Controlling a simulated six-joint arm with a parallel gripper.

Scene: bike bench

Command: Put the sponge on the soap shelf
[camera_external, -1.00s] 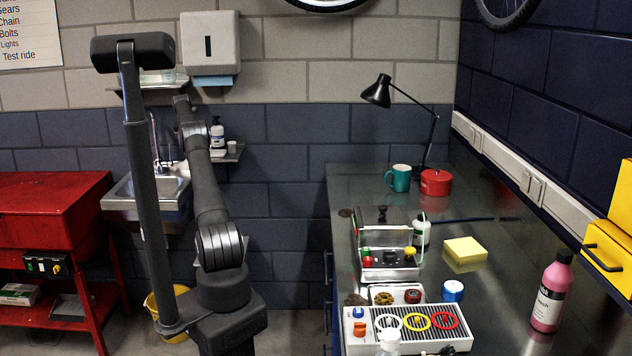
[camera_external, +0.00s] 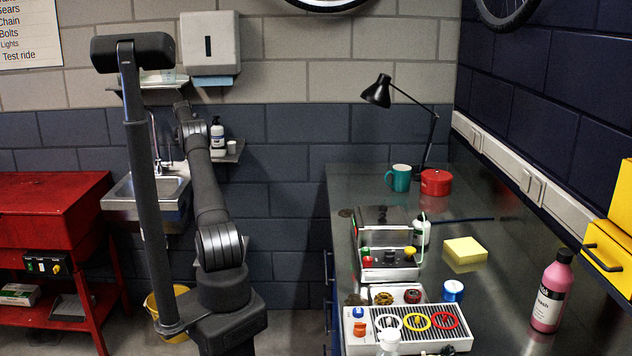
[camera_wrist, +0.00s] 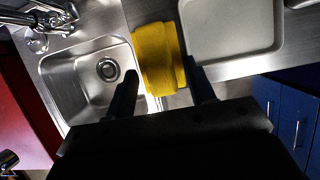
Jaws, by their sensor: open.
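My gripper (camera_wrist: 162,90) is open. In the external view my gripper is hidden behind my arm near the sink (camera_external: 186,192).
A pale grey tray (camera_wrist: 232,25) lies right of the yellow piece in the wrist view. The faucet (camera_wrist: 38,40) stands at the sink's far left corner. A yellow block (camera_external: 464,251) lies on the workbench at right. A towel dispenser (camera_external: 211,48) hangs above.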

